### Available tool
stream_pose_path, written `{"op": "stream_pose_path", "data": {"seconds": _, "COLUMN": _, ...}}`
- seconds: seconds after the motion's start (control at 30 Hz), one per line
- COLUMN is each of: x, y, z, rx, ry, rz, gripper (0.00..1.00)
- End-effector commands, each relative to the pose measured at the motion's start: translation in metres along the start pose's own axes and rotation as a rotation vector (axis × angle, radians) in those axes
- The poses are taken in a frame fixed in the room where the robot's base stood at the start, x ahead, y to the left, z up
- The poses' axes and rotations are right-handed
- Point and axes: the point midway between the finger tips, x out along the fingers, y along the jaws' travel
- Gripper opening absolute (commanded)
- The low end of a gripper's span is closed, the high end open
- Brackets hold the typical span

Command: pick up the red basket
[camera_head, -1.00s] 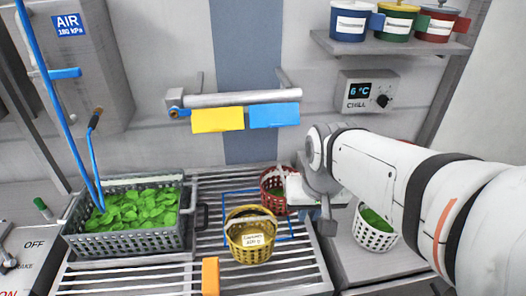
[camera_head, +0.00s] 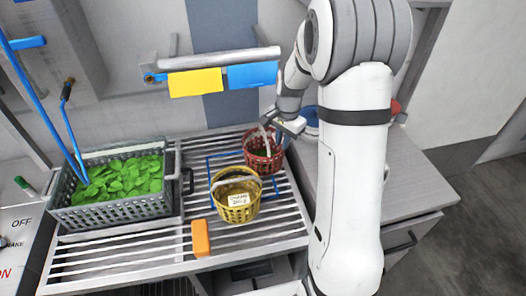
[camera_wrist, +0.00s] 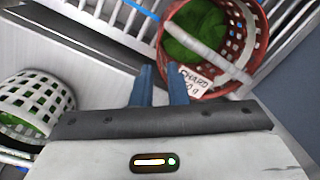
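The red basket (camera_head: 264,160) stands on the slatted rack behind and right of the yellow basket, with greens inside and a pale handle over it. In the wrist view the red basket (camera_wrist: 232,60) is at the upper right, with a "CHARD" label and its handle slanting across the opening. My gripper (camera_head: 278,127) is close beside the handle, at its upper right in the head view. In the wrist view my gripper (camera_wrist: 159,70) shows two blue fingers with a narrow empty gap, just left of the label; the handle is not between them.
The yellow basket (camera_head: 228,206) stands close in front of the red one. An orange block (camera_head: 201,239) lies on the rack. A grey crate of greens (camera_head: 118,213) is at left. A white basket (camera_wrist: 38,88) shows in the wrist view. Yellow and blue cloths (camera_head: 252,74) hang behind.

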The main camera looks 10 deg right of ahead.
Motion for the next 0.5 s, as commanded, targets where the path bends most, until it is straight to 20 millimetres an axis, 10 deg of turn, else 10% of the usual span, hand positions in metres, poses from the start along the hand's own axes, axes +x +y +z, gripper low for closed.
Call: {"op": "stream_pose_path", "data": {"seconds": 0.5, "x": 0.065, "y": -0.001, "z": 0.001, "rx": -0.001, "ry": -0.003, "rz": 0.004, "gripper": 0.13}}
